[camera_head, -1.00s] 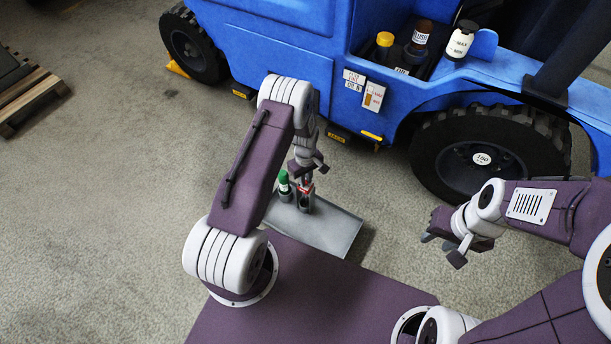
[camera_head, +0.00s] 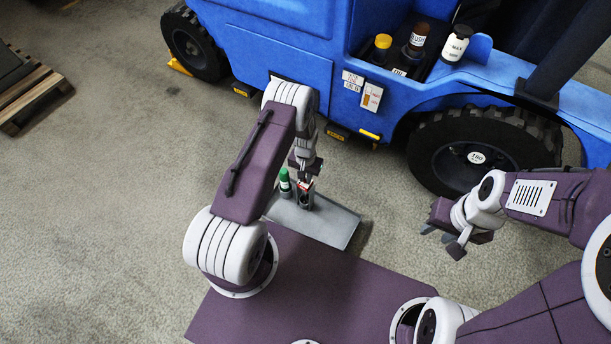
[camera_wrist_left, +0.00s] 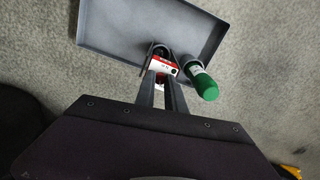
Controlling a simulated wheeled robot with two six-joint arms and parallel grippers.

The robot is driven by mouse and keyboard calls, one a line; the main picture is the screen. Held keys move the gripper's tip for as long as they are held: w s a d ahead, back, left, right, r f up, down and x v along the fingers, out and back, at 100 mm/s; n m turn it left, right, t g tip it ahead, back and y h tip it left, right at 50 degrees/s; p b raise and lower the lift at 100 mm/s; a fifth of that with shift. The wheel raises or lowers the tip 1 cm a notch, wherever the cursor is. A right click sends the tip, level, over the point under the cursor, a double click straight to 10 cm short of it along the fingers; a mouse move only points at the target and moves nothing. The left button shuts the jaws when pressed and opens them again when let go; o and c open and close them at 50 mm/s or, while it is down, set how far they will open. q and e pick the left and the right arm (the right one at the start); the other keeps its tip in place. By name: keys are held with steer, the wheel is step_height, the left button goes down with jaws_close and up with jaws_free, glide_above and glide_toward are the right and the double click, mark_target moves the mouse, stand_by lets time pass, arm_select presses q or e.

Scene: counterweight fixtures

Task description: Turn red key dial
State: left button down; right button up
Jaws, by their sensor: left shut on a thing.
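The red key dial (camera_wrist_left: 163,66) shows in the left wrist view as a small red and white piece with dark print, between the fingers. In the head view the same red piece (camera_head: 306,185) is small and partly hidden by my gripper. My left gripper (camera_head: 304,179) points down over the grey tray (camera_head: 336,227) and is shut on the red piece; its fingers also show in the left wrist view (camera_wrist_left: 161,88). A dark holder stands around or just under the piece; I cannot tell which. My right gripper (camera_head: 445,240) hangs open and empty at the right, away from the tray.
A green-capped bottle (camera_head: 285,184) stands on the tray close beside my left gripper; it also shows in the left wrist view (camera_wrist_left: 203,82). A blue vehicle (camera_head: 270,60) with several bottles in a recess is behind. A wooden pallet (camera_head: 35,95) lies far left.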

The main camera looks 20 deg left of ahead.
mark_target(305, 180)
arm_select(q)
steer(key=m+p, duration=0.1)
steer(key=m, duration=0.4)
steer(key=shift+m, duration=2.5)
steer(key=c, duration=1.4)
jaws_free()
steer(key=shift+r+p, duration=0.1)
steer(key=shift+p, duration=0.2)
step_height(305, 180, up, 9)
steer(key=p, duration=0.4)
